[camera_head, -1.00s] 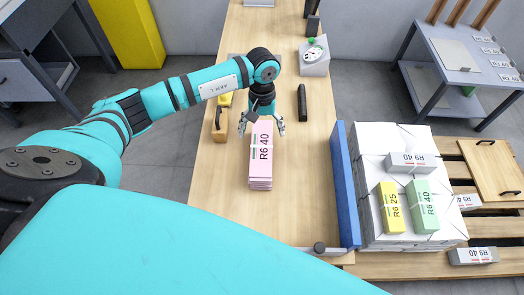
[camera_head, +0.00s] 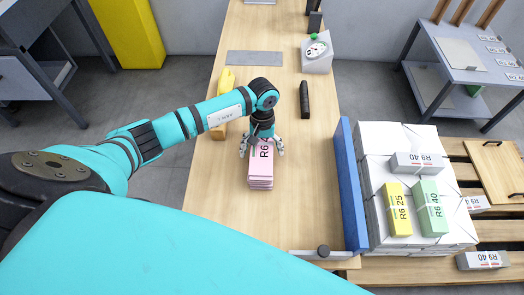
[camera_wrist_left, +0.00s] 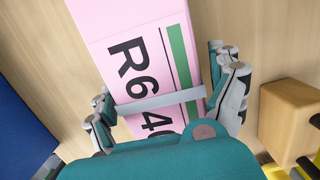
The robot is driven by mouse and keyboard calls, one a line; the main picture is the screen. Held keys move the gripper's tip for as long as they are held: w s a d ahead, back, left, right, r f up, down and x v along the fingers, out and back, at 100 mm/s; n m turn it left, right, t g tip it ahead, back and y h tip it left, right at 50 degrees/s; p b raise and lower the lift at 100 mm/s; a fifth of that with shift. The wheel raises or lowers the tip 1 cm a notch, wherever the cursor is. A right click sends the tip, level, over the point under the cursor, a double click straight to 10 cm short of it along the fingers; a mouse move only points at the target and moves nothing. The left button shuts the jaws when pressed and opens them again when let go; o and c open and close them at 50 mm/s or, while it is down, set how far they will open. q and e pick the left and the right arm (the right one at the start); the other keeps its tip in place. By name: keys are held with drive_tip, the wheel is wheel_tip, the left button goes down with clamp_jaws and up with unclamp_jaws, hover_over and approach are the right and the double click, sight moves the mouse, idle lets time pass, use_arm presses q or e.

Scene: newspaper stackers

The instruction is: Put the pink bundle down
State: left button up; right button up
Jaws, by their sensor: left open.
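The pink bundle (camera_head: 261,180) lies on the wooden table, its long side running towards me. In the left wrist view the pink bundle (camera_wrist_left: 135,35) shows a green stripe, a white band and large "R6 40" print. My left gripper (camera_head: 262,152) is open over the far part of the bundle, one finger on each side. In the wrist view the left gripper (camera_wrist_left: 165,102) has its fingers spread beside the bundle's edges; whether they touch it I cannot tell. The gripper's body hides the bundle's far end. My right gripper is not in view.
The wooden table (camera_head: 222,215) is bare around the bundle. A blue upright panel (camera_head: 351,190) lines its right edge. A wooden block (camera_wrist_left: 290,120) is beside the gripper. Yellow and green bundles lie on the white stack (camera_head: 382,145).

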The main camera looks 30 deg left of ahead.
use_arm(q)
drive_tip(key=shift+r, duration=0.1)
drive_tip(key=c, duration=1.6)
drive_tip(key=shift+w, duration=0.1)
drive_tip(key=shift+c, duration=0.6)
drive_tip(key=shift+r, duration=0.15)
